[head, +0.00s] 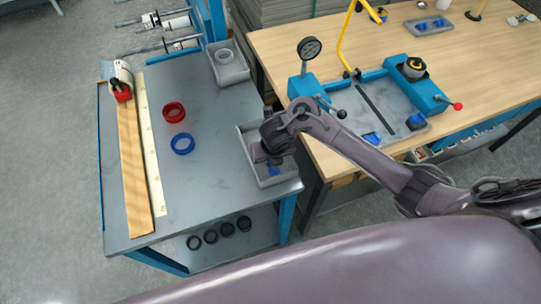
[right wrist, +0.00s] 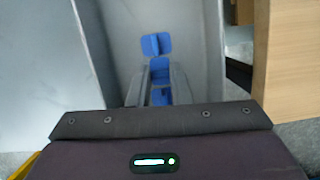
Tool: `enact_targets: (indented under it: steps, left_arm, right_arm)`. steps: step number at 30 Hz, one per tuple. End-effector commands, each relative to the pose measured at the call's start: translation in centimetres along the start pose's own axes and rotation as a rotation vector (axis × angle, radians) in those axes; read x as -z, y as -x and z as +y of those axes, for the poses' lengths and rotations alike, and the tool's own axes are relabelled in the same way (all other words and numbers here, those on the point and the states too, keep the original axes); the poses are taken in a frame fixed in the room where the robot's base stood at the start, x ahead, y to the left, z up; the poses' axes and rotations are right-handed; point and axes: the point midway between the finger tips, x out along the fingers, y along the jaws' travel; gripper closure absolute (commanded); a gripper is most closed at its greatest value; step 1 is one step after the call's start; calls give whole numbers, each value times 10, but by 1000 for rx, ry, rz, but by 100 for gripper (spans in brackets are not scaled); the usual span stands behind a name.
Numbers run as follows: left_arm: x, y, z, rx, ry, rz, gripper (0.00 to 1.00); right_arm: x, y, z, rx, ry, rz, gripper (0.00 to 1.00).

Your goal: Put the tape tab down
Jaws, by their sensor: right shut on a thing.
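My right gripper (head: 266,156) reaches in from the right and points down into a grey tray (head: 246,139) at the right edge of the grey table. In the right wrist view the gripper's fingers (right wrist: 158,86) are shut on a blue tape tab (right wrist: 160,70). Another blue tab (right wrist: 157,44) lies on the tray floor just beyond the fingertips. Some blue (head: 273,169) also shows beside the gripper in the head view. I cannot tell whether the held tab touches the tray floor. The gripper hides part of the tray. My left gripper is in neither view.
A red ring (head: 173,112) and a blue ring (head: 183,144) lie on the grey table (head: 215,190), left of the tray. A second grey tray (head: 228,65) stands behind. The wooden bench (head: 330,160) with a blue-sided fixture (head: 375,105) is close on the right.

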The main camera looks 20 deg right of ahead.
Motion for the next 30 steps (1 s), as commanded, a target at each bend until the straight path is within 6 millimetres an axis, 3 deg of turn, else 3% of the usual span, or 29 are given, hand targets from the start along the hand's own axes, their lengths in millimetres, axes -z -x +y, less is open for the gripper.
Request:
enact_targets:
  steps: [1,6,17,23,27,30]
  left_arm:
    - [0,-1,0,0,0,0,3]
    - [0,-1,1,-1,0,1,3]
    - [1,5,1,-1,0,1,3]
    - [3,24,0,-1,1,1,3]
    - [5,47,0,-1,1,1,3]
    - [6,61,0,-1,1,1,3]
  right_arm:
    - [0,-2,0,1,0,0,80]
    - [0,-1,0,1,0,0,61]
    - [-1,8,1,-1,0,-1,61]
    - [-3,48,1,-2,2,-3,61]
    - [-4,85,0,1,3,-3,61]
    - [-3,99,-1,2,2,-2,61]
